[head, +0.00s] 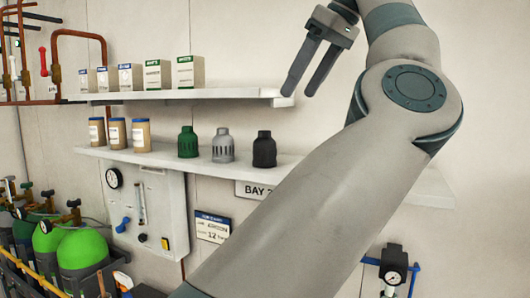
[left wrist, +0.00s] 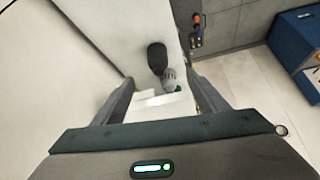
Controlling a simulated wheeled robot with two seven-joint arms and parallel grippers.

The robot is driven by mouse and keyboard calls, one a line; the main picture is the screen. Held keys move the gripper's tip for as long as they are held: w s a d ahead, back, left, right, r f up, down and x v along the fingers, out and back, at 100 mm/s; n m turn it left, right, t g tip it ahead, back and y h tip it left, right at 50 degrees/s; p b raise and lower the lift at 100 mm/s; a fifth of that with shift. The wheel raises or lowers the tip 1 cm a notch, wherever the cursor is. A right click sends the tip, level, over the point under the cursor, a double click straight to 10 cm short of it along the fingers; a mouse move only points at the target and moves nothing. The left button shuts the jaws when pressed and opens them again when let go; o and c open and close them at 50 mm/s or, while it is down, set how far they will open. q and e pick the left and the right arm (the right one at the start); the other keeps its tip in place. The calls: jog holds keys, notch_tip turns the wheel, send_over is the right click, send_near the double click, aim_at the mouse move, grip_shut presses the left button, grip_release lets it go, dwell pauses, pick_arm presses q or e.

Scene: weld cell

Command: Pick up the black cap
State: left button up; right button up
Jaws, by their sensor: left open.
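The black cap (head: 264,150) stands upright on the lower wall shelf, right of a grey cap (head: 223,146) and a green cap (head: 187,143). My left gripper (head: 299,92) is open and empty, above and to the right of the black cap in the head view, by the upper shelf's right end. In the left wrist view the black cap (left wrist: 157,58) shows beyond the open fingers, with the grey cap (left wrist: 171,79) beside it and a little green below that. My right gripper is not in view.
The upper shelf (head: 230,95) holds several boxes and overhangs the caps. Tan jars (head: 117,133) stand left on the lower shelf (head: 300,165). Gas cylinders (head: 80,252) stand at lower left. The upper shelf's right part is bare.

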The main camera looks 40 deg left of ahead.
pick_arm(q)
jog(key=b, duration=0.3)
send_near(270, 141)
jog(key=x, duration=0.5)
jog(key=shift+a+f, duration=0.35)
jog(key=shift+f, duration=0.3)
